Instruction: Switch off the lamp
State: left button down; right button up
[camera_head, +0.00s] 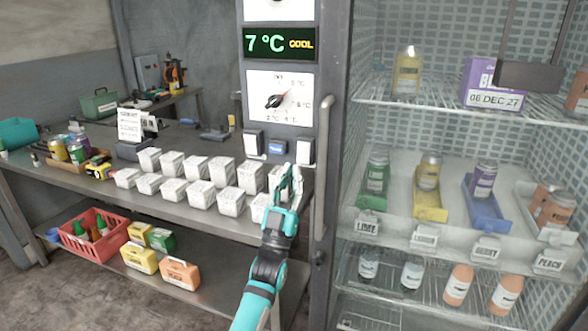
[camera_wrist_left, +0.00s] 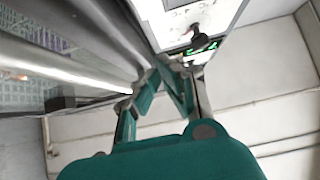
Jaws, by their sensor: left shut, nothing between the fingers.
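A grey control panel (camera_head: 308,90) stands beside the glass-fronted cooler. Low on it are a left white switch (camera_head: 253,143), a small blue button (camera_head: 275,147) and a right white switch (camera_head: 305,151). No label tells which one works the lamp, and I cannot pick out a lit lamp. My left gripper (camera_head: 292,177) is shut and empty, its fingertips pointing up just below the right white switch; contact cannot be told. In the left wrist view its fingers (camera_wrist_left: 168,64) come together below the panel's white dial face (camera_wrist_left: 195,14). My right gripper is out of view.
A vertical handle (camera_head: 323,165) stands close to the right of my left gripper. Several white boxes (camera_head: 231,200) fill the bench to its left. The dial knob (camera_head: 273,101) and the 7 °C display (camera_head: 279,43) are higher up. Bottles and cans stand on the cooler shelves (camera_head: 450,110).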

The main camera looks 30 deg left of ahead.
pick_arm(q)
jog(key=s+r+b+v, duration=0.1)
jog(key=v, duration=0.5)
jog(key=shift+d+f+b, duration=0.15)
jog(key=shift+f+b, duration=0.05)
jog(key=shift+b, duration=0.2)
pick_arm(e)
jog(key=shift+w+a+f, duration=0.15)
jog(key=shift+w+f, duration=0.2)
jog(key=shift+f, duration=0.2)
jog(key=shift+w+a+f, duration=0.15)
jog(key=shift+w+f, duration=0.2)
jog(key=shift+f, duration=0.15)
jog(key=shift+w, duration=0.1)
